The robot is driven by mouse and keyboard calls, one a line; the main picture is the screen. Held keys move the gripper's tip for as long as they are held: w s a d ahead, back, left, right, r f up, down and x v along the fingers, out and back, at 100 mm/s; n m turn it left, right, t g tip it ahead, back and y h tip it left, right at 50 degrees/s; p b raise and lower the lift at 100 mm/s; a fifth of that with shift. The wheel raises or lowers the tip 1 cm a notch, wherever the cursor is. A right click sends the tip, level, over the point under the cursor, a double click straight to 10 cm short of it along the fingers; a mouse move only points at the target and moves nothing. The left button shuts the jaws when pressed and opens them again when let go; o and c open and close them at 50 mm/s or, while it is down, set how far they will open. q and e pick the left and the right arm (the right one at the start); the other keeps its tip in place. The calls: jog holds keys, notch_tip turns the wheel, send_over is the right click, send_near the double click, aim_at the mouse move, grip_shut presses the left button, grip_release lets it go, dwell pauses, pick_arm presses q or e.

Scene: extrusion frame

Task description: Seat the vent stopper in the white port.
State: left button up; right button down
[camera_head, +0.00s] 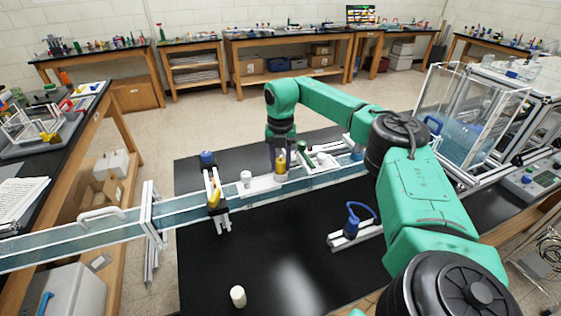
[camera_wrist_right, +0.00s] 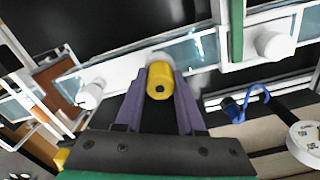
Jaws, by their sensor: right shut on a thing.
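My right gripper (camera_wrist_right: 160,90) is shut on a yellow cylindrical piece, which I take to be the vent stopper (camera_wrist_right: 161,88), with a dark hole in its near end. In the head view the yellow stopper (camera_head: 281,164) stands roughly upright over the white fitting on the rail. A white round part, likely the white port (camera_wrist_right: 158,60), shows just behind the stopper in the wrist view. I cannot tell whether the stopper touches it or sits in it. Another white capped fitting (camera_head: 246,178) is to the left on the same rail. My left gripper is not in view.
The pale blue rail (camera_head: 188,208) runs across the black mat (camera_head: 280,250). A blue-knobbed clamp (camera_head: 214,186) with a yellow part crosses it at left. A loose white cylinder (camera_head: 238,296) stands at the front. A blue-handled fixture (camera_head: 352,228) is at right. The front middle of the mat is clear.

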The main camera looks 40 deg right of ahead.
aim_at(280, 160)
jog(key=c, duration=0.5)
grip_release()
jog(key=shift+r, duration=0.15)
jog(key=shift+r, duration=0.3)
notch_tip(280, 160, up, 11)
jog(key=shift+r+b, duration=0.15)
jog(key=shift+b, duration=0.9)
